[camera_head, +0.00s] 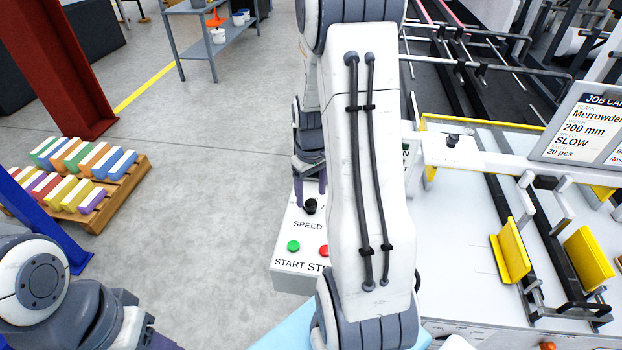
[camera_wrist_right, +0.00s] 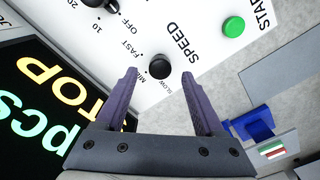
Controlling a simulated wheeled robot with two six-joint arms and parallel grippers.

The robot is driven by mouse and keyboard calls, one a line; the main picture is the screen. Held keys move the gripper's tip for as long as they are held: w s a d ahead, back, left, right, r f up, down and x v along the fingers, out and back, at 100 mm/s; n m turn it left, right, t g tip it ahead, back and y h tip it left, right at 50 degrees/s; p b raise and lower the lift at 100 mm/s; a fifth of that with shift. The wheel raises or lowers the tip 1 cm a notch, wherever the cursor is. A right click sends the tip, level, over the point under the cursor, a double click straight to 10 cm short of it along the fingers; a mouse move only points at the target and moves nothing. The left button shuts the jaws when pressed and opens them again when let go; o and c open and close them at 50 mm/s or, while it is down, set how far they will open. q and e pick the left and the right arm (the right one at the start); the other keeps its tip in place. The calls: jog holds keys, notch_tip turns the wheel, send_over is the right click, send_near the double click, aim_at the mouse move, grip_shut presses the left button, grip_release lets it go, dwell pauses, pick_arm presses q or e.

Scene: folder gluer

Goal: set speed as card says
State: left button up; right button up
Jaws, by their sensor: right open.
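The job card (camera_head: 585,128) at the right reads Merrowden, 200 mm, SLOW and 20 pcs. The black speed knob (camera_head: 311,206) sits on the white control box (camera_head: 290,268), above the word SPEED. In the right wrist view the knob (camera_wrist_right: 159,67) has SLOW, MID and FAST printed around it; I cannot tell where it points. My right gripper (camera_head: 310,188) is over the knob, partly hidden by my arm in the head view. In the wrist view its fingers (camera_wrist_right: 161,77) are open, one on each side of the knob. My left arm shows at bottom left, its fingers out of view.
A green START button (camera_head: 293,246) and a red button (camera_head: 323,250) sit on the box near the knob. In the wrist view another knob (camera_wrist_right: 93,2) shows at the top and a dark display (camera_wrist_right: 40,105) at left.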

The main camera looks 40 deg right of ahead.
aim_at(311, 202)
notch_tip(311, 202, up, 8)
jog(key=shift+b, duration=0.4)
jog(key=shift+f, duration=0.1)
